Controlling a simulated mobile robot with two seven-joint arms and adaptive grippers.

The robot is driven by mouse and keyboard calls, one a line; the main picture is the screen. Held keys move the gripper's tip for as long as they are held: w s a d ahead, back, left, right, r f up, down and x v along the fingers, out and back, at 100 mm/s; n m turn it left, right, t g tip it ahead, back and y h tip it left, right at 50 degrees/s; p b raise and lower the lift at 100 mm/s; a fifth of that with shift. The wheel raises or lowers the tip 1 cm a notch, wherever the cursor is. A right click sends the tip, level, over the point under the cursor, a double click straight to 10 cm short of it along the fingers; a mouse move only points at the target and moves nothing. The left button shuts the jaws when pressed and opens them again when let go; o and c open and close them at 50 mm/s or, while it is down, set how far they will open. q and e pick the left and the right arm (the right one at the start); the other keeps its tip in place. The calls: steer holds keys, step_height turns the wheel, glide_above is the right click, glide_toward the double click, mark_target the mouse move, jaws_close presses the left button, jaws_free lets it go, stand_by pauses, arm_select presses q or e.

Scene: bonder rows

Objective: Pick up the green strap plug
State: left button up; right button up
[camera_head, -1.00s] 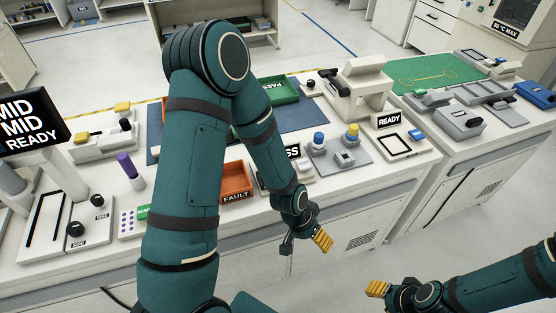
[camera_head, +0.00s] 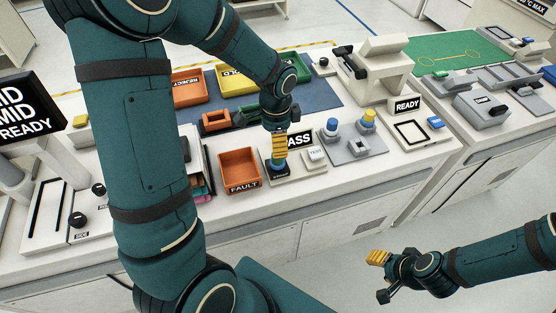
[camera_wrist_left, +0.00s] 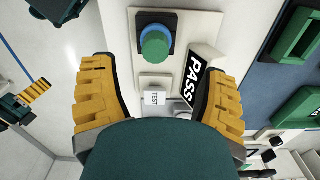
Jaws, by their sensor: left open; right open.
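The green plug (camera_wrist_left: 155,47) shows in the left wrist view as a round green cap with a blue ring around it. It stands on a black square base on the pale test fixture (camera_wrist_left: 178,62), beside the PASS display. My left gripper (camera_wrist_left: 158,75) is open and empty, its yellow fingers wide apart, with the plug ahead of and between their lines. In the head view my left gripper (camera_head: 279,155) is over the fixture and covers most of the plug. My right gripper (camera_head: 379,258) is open and empty, out in front of the bench.
An orange FAULT bin (camera_head: 240,171) stands left of the fixture. Blue and yellow knobbed blocks (camera_head: 350,145) stand to its right. Behind are orange, yellow and green trays on a blue mat (camera_head: 312,95). The aisle before the bench is clear.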

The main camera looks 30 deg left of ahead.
mark_target(277, 162)
arm_select(q)
steer(key=f, duration=0.3)
steer(key=f+b, duration=0.1)
steer(key=f, duration=0.3)
steer(key=shift+s+d+f, duration=0.15)
steer(key=shift+d, duration=0.05)
jaws_close()
